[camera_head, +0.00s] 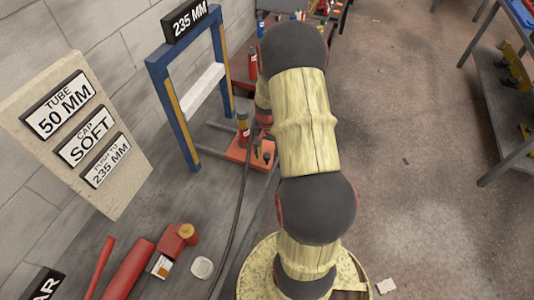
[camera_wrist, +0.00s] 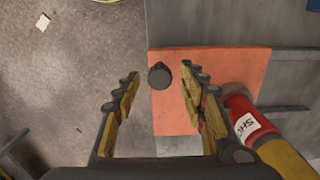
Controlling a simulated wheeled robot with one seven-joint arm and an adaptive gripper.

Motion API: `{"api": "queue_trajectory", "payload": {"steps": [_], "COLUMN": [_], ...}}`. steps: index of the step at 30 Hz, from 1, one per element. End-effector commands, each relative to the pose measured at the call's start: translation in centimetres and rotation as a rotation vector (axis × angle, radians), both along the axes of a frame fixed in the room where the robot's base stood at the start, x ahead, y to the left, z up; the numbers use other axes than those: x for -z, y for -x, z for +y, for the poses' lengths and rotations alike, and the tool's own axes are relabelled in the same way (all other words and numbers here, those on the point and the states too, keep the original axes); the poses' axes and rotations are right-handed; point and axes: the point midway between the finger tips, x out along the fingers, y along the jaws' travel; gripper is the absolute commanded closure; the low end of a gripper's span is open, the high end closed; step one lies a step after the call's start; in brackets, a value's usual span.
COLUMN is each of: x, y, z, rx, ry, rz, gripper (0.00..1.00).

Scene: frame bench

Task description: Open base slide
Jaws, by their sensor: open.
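An orange base plate (camera_wrist: 215,65) lies below my gripper in the wrist view, with a dark round knob (camera_wrist: 160,76) near its left edge. I take the plate and knob as the base slide. The plate also shows in the head view (camera_head: 236,156), at the foot of the blue frame. My gripper (camera_wrist: 160,80) is open, with one finger on each side of the knob in the picture; I cannot tell the height gap between them. A red cylinder (camera_wrist: 240,116) with a white label stands on the plate, right of my right finger.
A blue press frame (camera_head: 160,85) with a 235 MM sign (camera_head: 187,18) stands behind the plate. A board (camera_head: 125,170) reads tube 50 MM, cap soft, push to 235 MM. A dark cable (camera_head: 237,210) runs beside my arm. Red parts (camera_head: 130,268) lie at the front left.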

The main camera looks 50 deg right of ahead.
Motion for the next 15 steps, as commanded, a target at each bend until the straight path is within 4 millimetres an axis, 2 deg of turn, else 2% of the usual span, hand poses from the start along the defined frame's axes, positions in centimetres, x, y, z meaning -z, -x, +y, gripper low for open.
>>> {"api": "queue_trajectory", "payload": {"steps": [5,15], "x": [-2.4,-9.1], "y": [-0.1,-0.1], "z": [-0.1,-0.1], "rx": [0.0,0.0], "ry": [0.003,0.002], "rz": [-0.004,-0.003], "gripper": [0.58,0.58]}}
